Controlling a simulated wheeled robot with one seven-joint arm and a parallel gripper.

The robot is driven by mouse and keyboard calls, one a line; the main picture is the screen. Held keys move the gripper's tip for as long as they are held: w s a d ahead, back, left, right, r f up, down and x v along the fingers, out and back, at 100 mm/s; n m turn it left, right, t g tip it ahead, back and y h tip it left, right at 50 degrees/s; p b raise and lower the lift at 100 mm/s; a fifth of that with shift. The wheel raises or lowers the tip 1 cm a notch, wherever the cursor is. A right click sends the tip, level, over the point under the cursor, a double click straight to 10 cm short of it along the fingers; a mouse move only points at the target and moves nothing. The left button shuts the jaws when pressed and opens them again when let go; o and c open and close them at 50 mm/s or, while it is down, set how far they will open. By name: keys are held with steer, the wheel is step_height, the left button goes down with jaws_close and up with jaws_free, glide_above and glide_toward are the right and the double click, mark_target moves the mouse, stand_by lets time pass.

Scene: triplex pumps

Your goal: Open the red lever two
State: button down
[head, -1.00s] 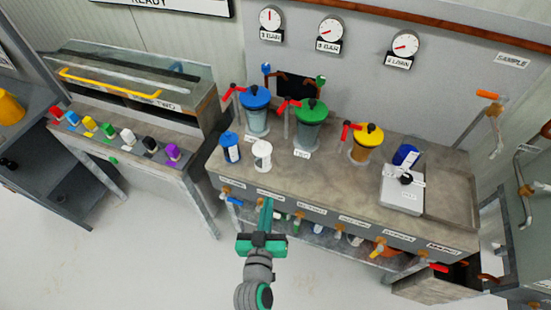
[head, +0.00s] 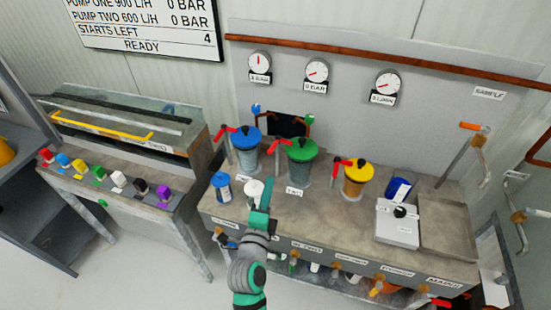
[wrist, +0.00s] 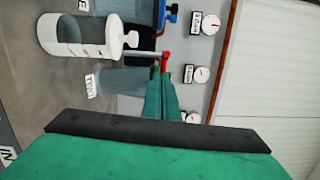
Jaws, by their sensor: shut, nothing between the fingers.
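The red lever two (head: 287,141) sits on a post beside the green-lidded vessel (head: 301,150), at the middle of the bench. It seems to be the red handle (wrist: 165,60) just past the fingertips in the wrist view. My gripper (head: 267,184) is shut and empty, above the bench front near the white container (head: 254,190). In the wrist view its green fingers (wrist: 163,88) point towards the red handle. I cannot tell whether they touch it. The big green gripper body hides the lower wrist view.
Other red levers stand by the blue-lidded vessel (head: 245,136) and the yellow-lidded vessel (head: 358,172). A blue-capped bottle (head: 222,187) stands at the left and a white box (head: 397,226) at the right. Gauges (head: 316,72) hang on the back panel.

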steer(key=w+d+r+m, duration=0.1)
steer(key=w+d, duration=0.1)
steer(key=w, duration=0.8)
steer(key=shift+w+d+r+m, duration=0.15)
steer(key=shift+w+d+m, duration=0.05)
steer(key=shift+w+m, duration=0.1)
